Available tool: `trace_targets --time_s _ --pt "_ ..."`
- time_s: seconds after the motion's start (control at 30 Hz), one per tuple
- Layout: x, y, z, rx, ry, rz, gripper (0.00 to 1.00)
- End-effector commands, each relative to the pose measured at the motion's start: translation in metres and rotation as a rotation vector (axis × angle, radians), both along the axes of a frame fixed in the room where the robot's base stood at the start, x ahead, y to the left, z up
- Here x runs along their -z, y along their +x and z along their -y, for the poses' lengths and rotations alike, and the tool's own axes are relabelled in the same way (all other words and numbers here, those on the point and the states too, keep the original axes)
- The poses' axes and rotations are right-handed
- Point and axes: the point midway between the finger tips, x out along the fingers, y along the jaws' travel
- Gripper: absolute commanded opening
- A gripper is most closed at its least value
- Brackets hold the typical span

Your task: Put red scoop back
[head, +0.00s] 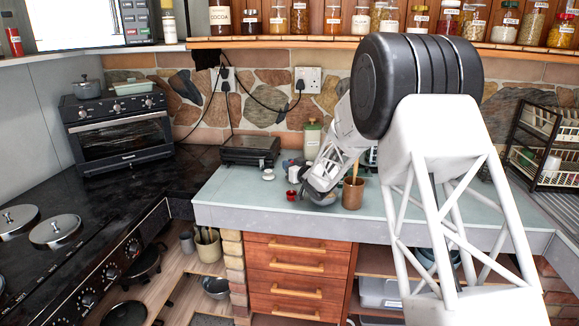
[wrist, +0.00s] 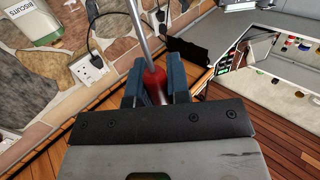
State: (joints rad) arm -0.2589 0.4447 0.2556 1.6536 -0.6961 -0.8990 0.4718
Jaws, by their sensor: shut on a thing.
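In the wrist view my gripper (wrist: 154,84) has its two blue fingers closed around the red handle of the scoop (wrist: 155,88). A thin metal shaft runs from the handle up past the top edge of the picture, so the scoop's far end is out of this view. In the head view my gripper (head: 319,190) is low over the pale counter, and the scoop cannot be told apart there. A brown pot (head: 353,193) with a wooden utensil stands just right of my gripper. A small red item (head: 292,195) stands just left of it.
A black grill (head: 250,151) and a small white jar (head: 294,170) stand at the back of the counter (head: 225,190). A green canister (head: 313,138) is by the stone wall. A dark rack (head: 545,145) is at right. The counter's front left is clear.

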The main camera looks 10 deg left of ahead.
Motion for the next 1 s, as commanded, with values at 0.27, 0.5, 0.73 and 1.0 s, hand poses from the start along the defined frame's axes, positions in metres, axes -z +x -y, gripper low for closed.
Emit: trace_targets --time_s 0.27,0.5,0.73,1.0 --pt "0.0010 0.0001 -0.0001 0.000 0.000 0.000 0.00" --pt "0.0028 0.0001 0.0000 0.000 0.001 0.001 0.37" --pt "0.0029 0.0001 0.0000 0.000 0.000 0.000 0.42" --pt "-0.0007 -0.0007 0.0008 0.000 0.000 0.000 0.42"
